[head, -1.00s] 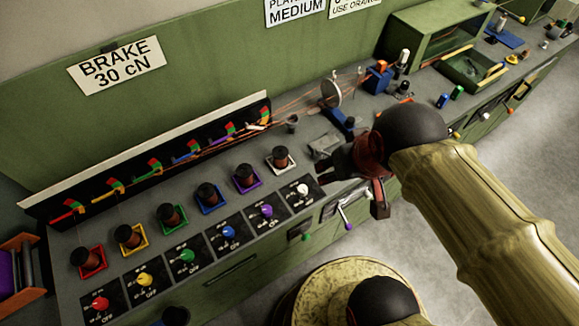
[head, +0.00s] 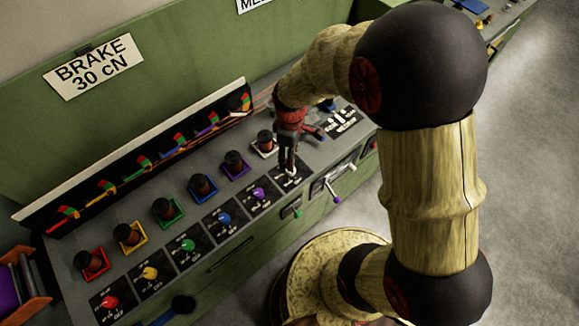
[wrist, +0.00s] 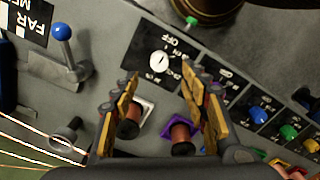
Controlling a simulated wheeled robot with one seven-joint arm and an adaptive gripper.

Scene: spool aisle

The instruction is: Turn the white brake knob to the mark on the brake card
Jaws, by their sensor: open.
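The white brake knob (wrist: 159,62) sits on its black dial plate (wrist: 150,45), whose printing includes OFF, in the wrist view. A thin dark line shows on the knob, but I cannot read its setting. In the head view the knob (head: 291,173) is mostly hidden by my gripper (head: 289,168), which points down over it. In the wrist view my open gripper (wrist: 159,75) has a fingertip to either side, just short of the knob in the picture; I cannot tell the height gap.
Purple (head: 258,194), blue, green, yellow and red knobs continue the row to the left. Spools such as the purple-framed one (head: 236,163) stand behind them. A blue-tipped lever (wrist: 63,40) stands near the white dial. Thin copper wires run across the back.

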